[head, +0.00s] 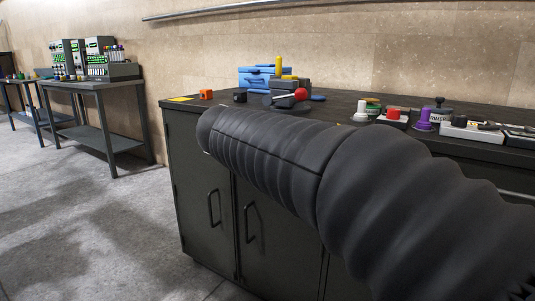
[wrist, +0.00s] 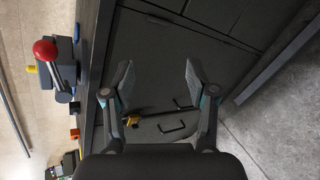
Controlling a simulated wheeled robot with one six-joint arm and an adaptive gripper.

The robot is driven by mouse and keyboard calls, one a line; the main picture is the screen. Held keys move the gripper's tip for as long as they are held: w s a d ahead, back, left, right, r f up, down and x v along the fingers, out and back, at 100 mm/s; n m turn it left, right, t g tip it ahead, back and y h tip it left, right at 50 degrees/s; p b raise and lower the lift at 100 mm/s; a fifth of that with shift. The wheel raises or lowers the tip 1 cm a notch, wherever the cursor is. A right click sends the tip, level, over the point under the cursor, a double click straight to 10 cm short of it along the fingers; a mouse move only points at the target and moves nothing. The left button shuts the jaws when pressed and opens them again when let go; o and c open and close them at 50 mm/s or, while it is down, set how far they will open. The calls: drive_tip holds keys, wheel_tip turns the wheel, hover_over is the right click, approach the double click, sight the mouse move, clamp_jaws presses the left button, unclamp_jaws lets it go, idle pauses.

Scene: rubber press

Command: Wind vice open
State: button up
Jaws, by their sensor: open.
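The grey vice (head: 284,104) stands on the dark workbench near its left part, with a red ball knob (head: 301,94) on its lever. In the wrist view, which is turned sideways, the red knob (wrist: 44,50) and lever show at the left, above the bench edge. My gripper (wrist: 157,80) is open and empty in the wrist view, in front of the cabinet doors and apart from the vice. In the head view, my arm crosses the picture and my gripper does not show. How far the vice jaws stand apart is not clear.
The workbench (head: 345,103) has a blue case (head: 252,77) behind the vice, an orange block (head: 206,94) at left and several small items at right, including a purple one (head: 424,120). A second table (head: 97,86) stands far left. The floor (head: 105,215) at left is clear.

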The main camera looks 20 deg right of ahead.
drive_tip(key=shift+n, duration=0.4)
drive_tip(key=f, duration=0.1)
drive_tip(key=w+f+b, duration=0.1)
drive_tip(key=f, duration=0.1)
drive_tip(key=w+f, duration=0.1)
drive_tip(key=f, duration=0.1)
drive_tip(key=shift+w+a+b, duration=0.2)
drive_tip(key=shift+b, duration=0.2)
clamp_jaws()
drive_tip(key=n+t+h+b, duration=0.2)
drive_tip(key=n+t+h, duration=0.3)
drive_tip(key=n+h, duration=0.4)
approach(284, 97)
drive_tip(key=d+f, duration=0.2)
drive_tip(key=d, duration=0.6)
drive_tip(key=shift+d+r+n+t, duration=0.15)
drive_tip(key=shift+r+t, duration=0.05)
drive_tip(key=shift+r, duration=0.7)
drive_tip(key=shift+d+r+n+t, duration=0.15)
drive_tip(key=shift+r+t, duration=0.05)
drive_tip(key=shift+r, duration=0.7)
